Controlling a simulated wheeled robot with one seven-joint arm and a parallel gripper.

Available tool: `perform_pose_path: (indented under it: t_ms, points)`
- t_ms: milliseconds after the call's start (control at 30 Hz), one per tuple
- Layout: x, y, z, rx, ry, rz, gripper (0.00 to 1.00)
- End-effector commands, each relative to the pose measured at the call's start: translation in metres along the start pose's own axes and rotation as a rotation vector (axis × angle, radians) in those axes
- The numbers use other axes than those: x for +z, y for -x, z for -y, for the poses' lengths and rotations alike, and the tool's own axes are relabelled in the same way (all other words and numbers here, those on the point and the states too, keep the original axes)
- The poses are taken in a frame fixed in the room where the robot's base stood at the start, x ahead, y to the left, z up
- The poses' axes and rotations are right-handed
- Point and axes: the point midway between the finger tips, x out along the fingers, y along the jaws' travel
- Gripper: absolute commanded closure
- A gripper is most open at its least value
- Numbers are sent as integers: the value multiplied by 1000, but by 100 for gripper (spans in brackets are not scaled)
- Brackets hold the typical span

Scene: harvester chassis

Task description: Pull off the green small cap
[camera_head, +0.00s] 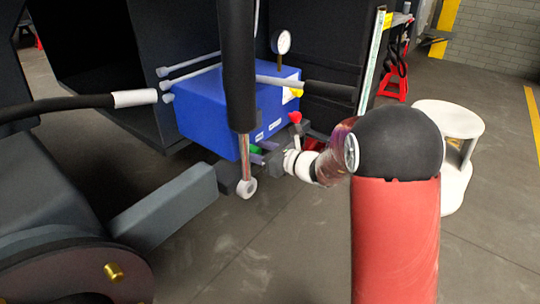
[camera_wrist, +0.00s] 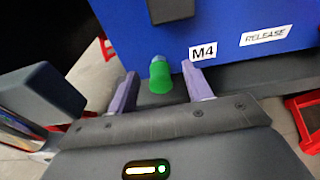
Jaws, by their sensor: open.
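The green small cap (camera_wrist: 160,77) sits on a stub at the lower edge of the blue box (camera_wrist: 215,18), left of the M4 label. My gripper (camera_wrist: 160,85) is open, with one purple finger on each side of the cap in the wrist view. The fingers look apart from the cap; the exact depth is hard to tell. In the head view the cap (camera_head: 254,149) shows as a small green spot under the blue box (camera_head: 215,115), beside my gripper (camera_head: 262,152). A black cylinder and its rod partly block that view.
A black cylinder with a metal rod (camera_head: 246,165) hangs just left of my gripper. A gauge (camera_head: 281,42) stands on the box, with hoses at its sides. A grey beam (camera_head: 170,205) lies lower left. Open floor (camera_head: 270,250) shows below.

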Motion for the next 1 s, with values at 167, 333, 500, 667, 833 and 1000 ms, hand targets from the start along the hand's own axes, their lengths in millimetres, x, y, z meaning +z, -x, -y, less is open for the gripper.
perform_pose_path:
  t_ms: [167,333,500,667,833,1000]
  points:
    - [0,-16,0,0,1,0,50]
    - [0,-18,0,-1,0,0,50]
    - [0,-18,0,0,0,0,53]
    - [0,-18,0,0,1,0,74]
    - [0,-18,0,0,1,0,96]
    - [0,-18,0,0,1,0,95]
